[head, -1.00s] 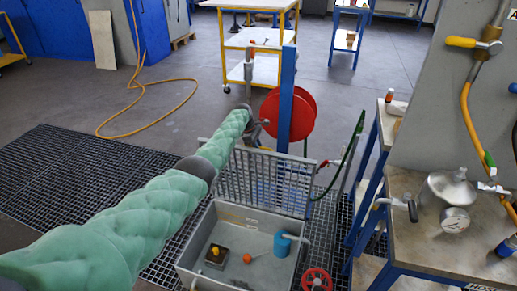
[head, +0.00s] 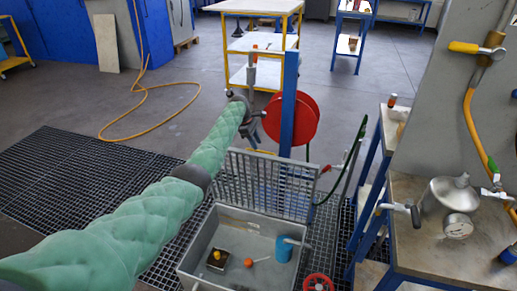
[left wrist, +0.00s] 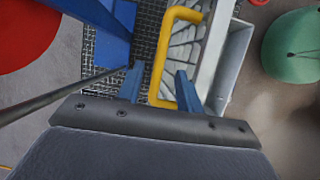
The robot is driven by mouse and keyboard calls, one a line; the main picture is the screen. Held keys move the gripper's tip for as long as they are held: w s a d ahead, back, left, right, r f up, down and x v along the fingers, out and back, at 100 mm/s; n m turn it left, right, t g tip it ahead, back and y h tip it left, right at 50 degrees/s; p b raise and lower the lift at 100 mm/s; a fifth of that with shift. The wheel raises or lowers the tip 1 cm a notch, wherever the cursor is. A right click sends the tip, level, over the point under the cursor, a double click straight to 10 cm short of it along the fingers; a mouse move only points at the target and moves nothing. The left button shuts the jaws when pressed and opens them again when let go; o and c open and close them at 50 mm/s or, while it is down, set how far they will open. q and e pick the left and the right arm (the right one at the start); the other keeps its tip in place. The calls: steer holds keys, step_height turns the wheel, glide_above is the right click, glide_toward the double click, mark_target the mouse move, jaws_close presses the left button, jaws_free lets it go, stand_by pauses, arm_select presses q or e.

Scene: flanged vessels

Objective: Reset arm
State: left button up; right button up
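My left arm, in a green padded sleeve, reaches in from the lower left of the head view. Its gripper (head: 252,128) is beside the blue post (head: 289,105), above the grey grate panel (head: 268,182). In the left wrist view the two blue fingers (left wrist: 158,90) are apart. A yellow handle (left wrist: 184,14) runs between and beyond them in the picture; I see no grip on it. The yellow handle also shows small at the grate's top edge in the head view (head: 262,152). My right gripper is not in view.
A grey basin (head: 196,245) holds a blue cup (head: 282,248) and small items. A red reel (head: 305,119) is on the post. A workbench (head: 420,262) with a metal vessel (head: 449,194) stands right.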

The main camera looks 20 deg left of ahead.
arm_select(q)
steer(key=shift+a+r, duration=0.25)
steer(key=shift+r, duration=0.35)
